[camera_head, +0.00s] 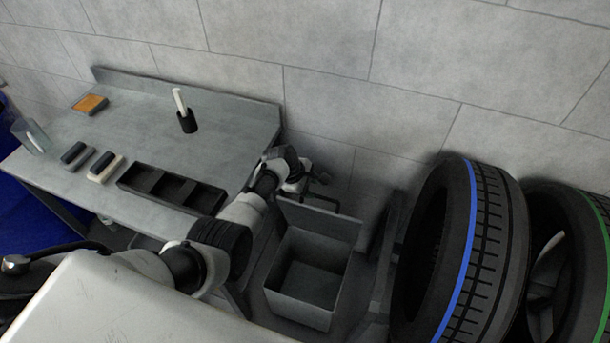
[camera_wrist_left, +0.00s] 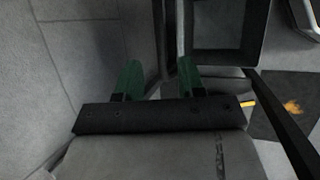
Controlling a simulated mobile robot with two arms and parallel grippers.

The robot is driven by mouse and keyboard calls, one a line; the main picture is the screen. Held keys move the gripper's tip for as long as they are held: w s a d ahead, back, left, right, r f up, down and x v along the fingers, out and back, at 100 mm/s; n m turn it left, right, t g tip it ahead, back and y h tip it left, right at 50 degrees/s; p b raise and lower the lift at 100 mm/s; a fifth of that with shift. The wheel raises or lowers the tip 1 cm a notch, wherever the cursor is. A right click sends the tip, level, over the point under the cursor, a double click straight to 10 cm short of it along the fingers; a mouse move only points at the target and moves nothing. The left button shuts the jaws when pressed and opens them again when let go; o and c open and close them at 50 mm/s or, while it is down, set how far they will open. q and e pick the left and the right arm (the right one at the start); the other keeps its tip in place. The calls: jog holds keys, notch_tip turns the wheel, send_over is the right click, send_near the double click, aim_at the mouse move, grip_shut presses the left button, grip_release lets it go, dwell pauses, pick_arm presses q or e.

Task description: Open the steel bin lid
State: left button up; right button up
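The steel bin (camera_head: 308,309) stands on the floor right of the bench in the head view. Its top is open, and I see down into its empty-looking inside. A grey panel, apparently its lid (camera_head: 325,223), stands raised at the back edge. My left gripper (camera_head: 318,190) is just behind and above the raised panel; I cannot tell whether it touches it. In the left wrist view, its two green fingertips (camera_wrist_left: 160,80) are apart with nothing clearly gripped between them. The bin (camera_wrist_left: 250,58) also shows there at the upper right. My right gripper is out of view.
A blue-striped tyre (camera_head: 490,240) and a green-striped tyre (camera_head: 580,260) stand at the right. A wall is close behind.

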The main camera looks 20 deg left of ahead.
pick_arm(q)
jog(key=shift+v, duration=1.45)
jog(key=s+a+f+m+g+y+b, duration=0.2)
jog(key=s+f+m, duration=0.5)
jog(key=s+f, duration=1.45)
jog(key=s+f+m+y, duration=0.1)
jog(key=s+f+m, duration=0.3)
jog(key=s, duration=0.6)
jog(key=s+a+f+m+b, duration=0.1)
jog(key=s+f+m, duration=0.3)
jog(key=s, duration=0.7)
jog(key=s+f+m+y+b, duration=0.1)
jog(key=s+f+m, duration=0.3)
jog(key=s, duration=0.6)
jog(key=shift+s+f+m+y, duration=0.2)
jog(key=shift+f+m+y, duration=0.15)
jog(key=shift+f, duration=0.2)
jog(key=shift+a, duration=0.15)
